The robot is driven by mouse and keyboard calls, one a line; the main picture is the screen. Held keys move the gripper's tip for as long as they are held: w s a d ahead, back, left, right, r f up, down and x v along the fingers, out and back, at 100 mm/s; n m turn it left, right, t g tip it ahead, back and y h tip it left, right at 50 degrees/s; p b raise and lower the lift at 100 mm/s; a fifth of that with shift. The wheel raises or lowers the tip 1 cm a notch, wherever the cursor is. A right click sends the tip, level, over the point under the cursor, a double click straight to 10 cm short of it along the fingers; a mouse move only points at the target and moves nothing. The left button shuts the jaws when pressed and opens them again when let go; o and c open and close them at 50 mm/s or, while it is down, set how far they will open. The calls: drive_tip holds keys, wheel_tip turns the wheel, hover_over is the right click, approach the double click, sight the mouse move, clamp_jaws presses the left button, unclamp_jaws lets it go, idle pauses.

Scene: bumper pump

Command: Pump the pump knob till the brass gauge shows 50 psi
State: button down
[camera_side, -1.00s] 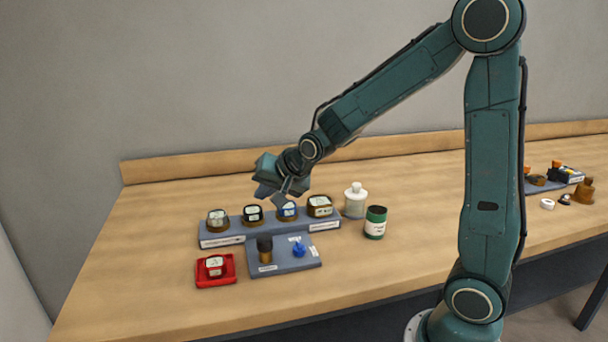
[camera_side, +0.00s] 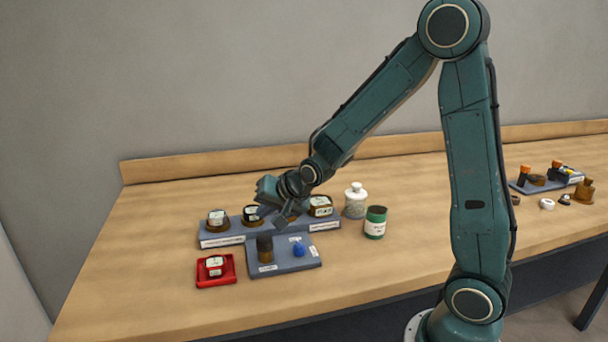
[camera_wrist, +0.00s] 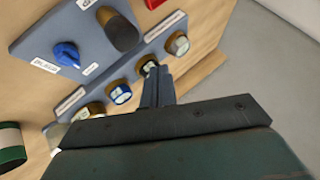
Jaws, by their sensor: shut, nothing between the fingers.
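The pump knob (camera_side: 265,246), a dark cylinder with a brownish lower part, stands upright on a low blue-grey base. It also shows in the wrist view (camera_wrist: 118,32). Several round brownish-rimmed gauges stand in a row on the panel behind; the leftmost (camera_side: 218,221) is clear, but its reading is too small to tell. In the wrist view the gauges (camera_wrist: 177,43) run diagonally. I cannot tell which is the brass gauge. My gripper (camera_side: 268,219) is shut and empty, above and behind the knob, partly covering the middle gauges. Its fingers (camera_wrist: 157,84) are together in the wrist view.
A blue knob (camera_side: 299,249) sits right of the pump knob on the base (camera_side: 285,265). A red tray (camera_side: 203,283) holding a gauge-like item is at left. A white bottle (camera_side: 355,203) and green jar (camera_side: 375,223) stand at right. The front table is clear.

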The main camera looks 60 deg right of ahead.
sight(264, 237)
drive_tip(key=shift+f, duration=2.05)
drive_tip(key=shift+s+f, duration=0.1)
drive_tip(key=shift+f, duration=1.45)
idle(2.2)
drive_tip(key=shift+r, duration=1.55)
drive_tip(key=shift+r, duration=0.15)
drive_tip(key=shift+r, duration=2.4)
